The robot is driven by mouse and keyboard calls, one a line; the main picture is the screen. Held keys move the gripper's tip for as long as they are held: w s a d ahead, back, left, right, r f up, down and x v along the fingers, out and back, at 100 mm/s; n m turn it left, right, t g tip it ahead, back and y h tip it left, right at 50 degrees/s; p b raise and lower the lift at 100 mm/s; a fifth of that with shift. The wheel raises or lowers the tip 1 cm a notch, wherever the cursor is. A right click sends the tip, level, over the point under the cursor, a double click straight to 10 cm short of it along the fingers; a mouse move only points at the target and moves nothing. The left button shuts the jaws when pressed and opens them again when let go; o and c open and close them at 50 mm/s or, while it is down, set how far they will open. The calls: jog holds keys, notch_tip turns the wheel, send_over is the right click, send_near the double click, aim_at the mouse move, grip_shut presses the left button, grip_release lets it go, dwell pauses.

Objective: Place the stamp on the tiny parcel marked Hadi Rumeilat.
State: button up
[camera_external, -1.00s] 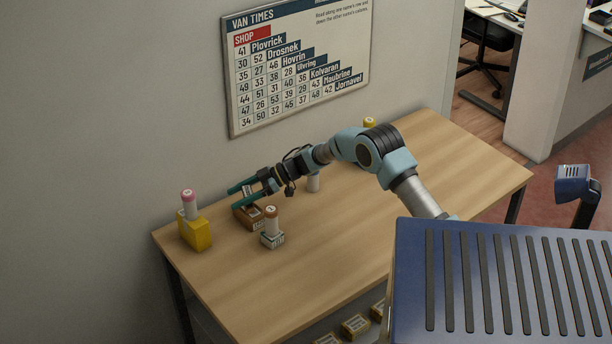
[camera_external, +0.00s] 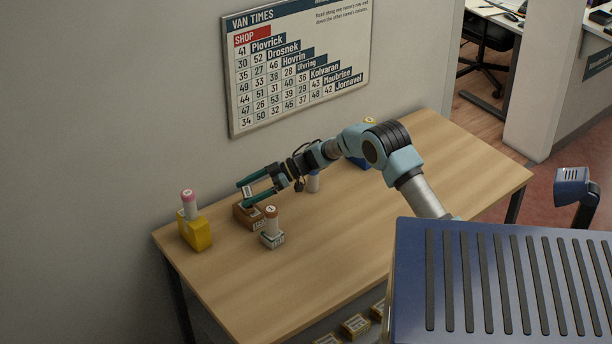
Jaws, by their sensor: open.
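My gripper (camera_external: 243,195) is open, its two teal fingers pointing left above a brown parcel (camera_external: 249,217). A small pale labelled piece (camera_external: 247,192) shows between the fingers; I cannot tell whether it is part of the brown parcel or stands on it. A brown-topped stamp (camera_external: 271,222) stands upright on a small grey-white parcel (camera_external: 272,240), just in front of the gripper. A pink-topped stamp (camera_external: 189,204) stands on a yellow parcel (camera_external: 196,232) at the left. Names on the parcel labels are too small to read.
The wooden table (camera_external: 330,250) is clear at the front. Several yellow boxes (camera_external: 356,325) sit below it.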

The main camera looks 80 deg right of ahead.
jog(key=b+v, duration=0.2)
jog(key=v, duration=0.7)
jog(key=w+a+r+m+h, duration=0.2)
jog(key=w+a+h, duration=0.1)
jog(key=w+a, duration=0.15)
jog(key=w+a+r+m+h, duration=0.1)
jog(key=w+a+r+h, duration=0.2)
jog(key=a, duration=0.3)
jog(key=s+a+f+m+g, duration=0.1)
jog(key=s+a+f+g, duration=0.2)
jog(key=s+a, duration=0.7)
jog(key=s+a+f+g, duration=0.4)
jog(key=s+a, duration=0.6)
jog(key=s+a+f+m+g, duration=0.1)
jog(key=s+a+f+g, duration=0.2)
jog(key=s+a, duration=0.7)
jog(key=shift+s+f+m+g+y, duration=0.3)
jog(key=shift+s+g+y, duration=0.1)
jog(key=shift+s+g, duration=0.15)
jog(key=shift+d, duration=0.1)
